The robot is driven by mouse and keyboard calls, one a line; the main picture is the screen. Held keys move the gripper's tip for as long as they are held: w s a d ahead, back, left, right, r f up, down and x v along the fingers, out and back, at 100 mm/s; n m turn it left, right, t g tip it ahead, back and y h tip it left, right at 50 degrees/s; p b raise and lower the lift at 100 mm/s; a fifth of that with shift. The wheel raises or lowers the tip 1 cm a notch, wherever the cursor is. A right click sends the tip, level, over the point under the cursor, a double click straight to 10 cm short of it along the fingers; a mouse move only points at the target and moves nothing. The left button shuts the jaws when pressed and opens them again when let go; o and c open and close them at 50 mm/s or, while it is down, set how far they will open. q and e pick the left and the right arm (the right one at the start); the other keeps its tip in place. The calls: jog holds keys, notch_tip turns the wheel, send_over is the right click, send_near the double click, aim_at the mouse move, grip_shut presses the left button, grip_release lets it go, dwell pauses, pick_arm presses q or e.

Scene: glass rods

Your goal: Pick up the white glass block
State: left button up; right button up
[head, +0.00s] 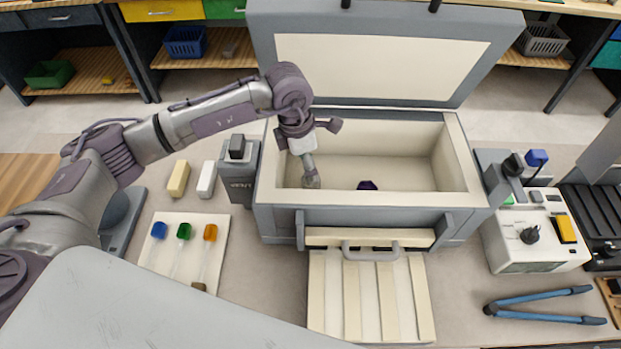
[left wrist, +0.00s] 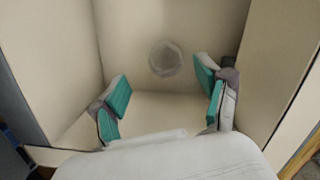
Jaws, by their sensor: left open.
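A white block (head: 207,179) stands on the bench left of the open furnace box, beside a cream-yellow block (head: 179,178). My left arm reaches over the furnace box (head: 460,165). My left gripper (head: 312,181) points down inside the cream-lined chamber, well to the right of the white block. In the left wrist view my left gripper (left wrist: 163,98) has its teal-padded fingers spread apart, with no block visible between them. A round grey translucent spot (left wrist: 165,58) shows on the chamber lining beyond the fingers. My right gripper does not show.
A pale board (head: 155,262) with blue, green and orange-topped rods lies in front of the blocks. A grey holder (head: 240,182) stands between the blocks and the furnace. A dark purple thing (head: 367,185) shows inside the chamber. Blue-handled tongs (head: 545,304) lie at right.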

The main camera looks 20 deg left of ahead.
pick_arm(q)
jog(key=shift+s+d+f+p, duration=0.1)
jog(key=shift+d+f+p, duration=0.05)
jog(key=shift+f+p, duration=0.4)
jog(key=f, duration=0.1)
jog(key=f+p, duration=0.1)
jog(key=f, duration=0.1)
jog(key=shift+s+d+f+p, duration=0.1)
jog(key=shift+d+f+p, duration=0.2)
jog(key=shift+p, duration=0.1)
jog(key=shift+f, duration=0.4)
jog(key=shift+c, duration=0.3)
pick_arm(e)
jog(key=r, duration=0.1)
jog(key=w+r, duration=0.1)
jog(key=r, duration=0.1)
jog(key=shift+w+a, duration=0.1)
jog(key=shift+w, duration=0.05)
pick_arm(q)
jog(key=c, duration=1.3)
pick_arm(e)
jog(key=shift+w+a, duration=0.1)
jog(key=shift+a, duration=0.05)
